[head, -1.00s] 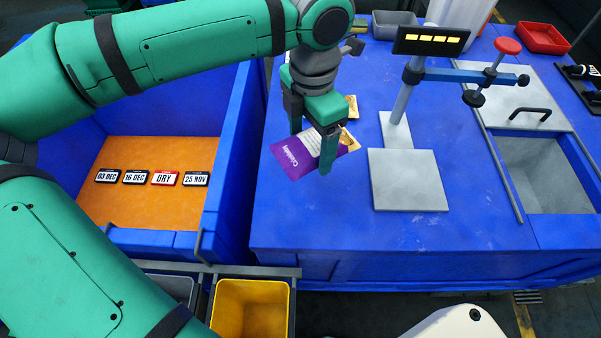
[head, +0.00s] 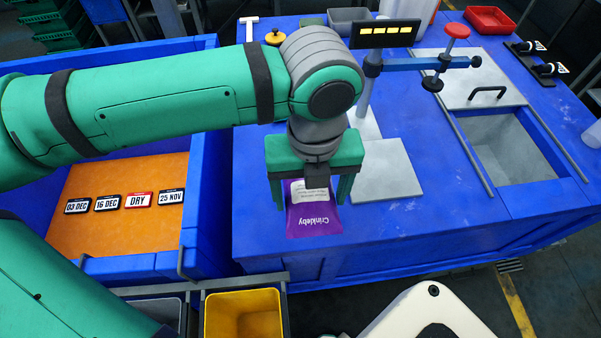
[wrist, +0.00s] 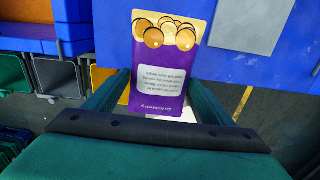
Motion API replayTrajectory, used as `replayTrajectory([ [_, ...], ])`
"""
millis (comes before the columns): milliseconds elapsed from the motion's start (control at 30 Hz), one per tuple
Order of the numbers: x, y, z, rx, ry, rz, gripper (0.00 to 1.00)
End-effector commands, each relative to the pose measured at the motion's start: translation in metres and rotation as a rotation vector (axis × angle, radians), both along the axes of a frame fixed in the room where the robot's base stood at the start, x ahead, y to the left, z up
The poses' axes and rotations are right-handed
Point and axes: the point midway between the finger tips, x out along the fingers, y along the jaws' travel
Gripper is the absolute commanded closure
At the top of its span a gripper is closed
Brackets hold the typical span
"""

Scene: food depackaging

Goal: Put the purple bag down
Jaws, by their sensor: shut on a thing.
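The purple bag (head: 312,221) has a pale label and the name "Crinkleby", upside down in the head view. In the wrist view the bag (wrist: 158,103) also shows a tan end with round golden snacks. My gripper (head: 312,198) points down and is shut on the bag, with one finger at each side edge. The bag is over the front left part of the blue table (head: 420,225). I cannot tell whether it touches the tabletop. The gripper hides part of the bag in the head view.
A square opening (head: 510,150) is at right. A blue bin with an orange floor (head: 110,235) holding date signs is at left. A yellow bin (head: 243,302) is below the table's front edge.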

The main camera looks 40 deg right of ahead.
Motion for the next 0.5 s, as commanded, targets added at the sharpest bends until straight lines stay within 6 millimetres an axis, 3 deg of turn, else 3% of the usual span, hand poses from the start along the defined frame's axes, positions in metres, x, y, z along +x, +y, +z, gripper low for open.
replayTrajectory([
  [167, 0.011, -0.009, -0.007, -0.001, 0.003, 0.022, 0.49],
  [500, 0.072, -0.046, -0.039, -0.001, 0.003, 0.022, 0.49],
])
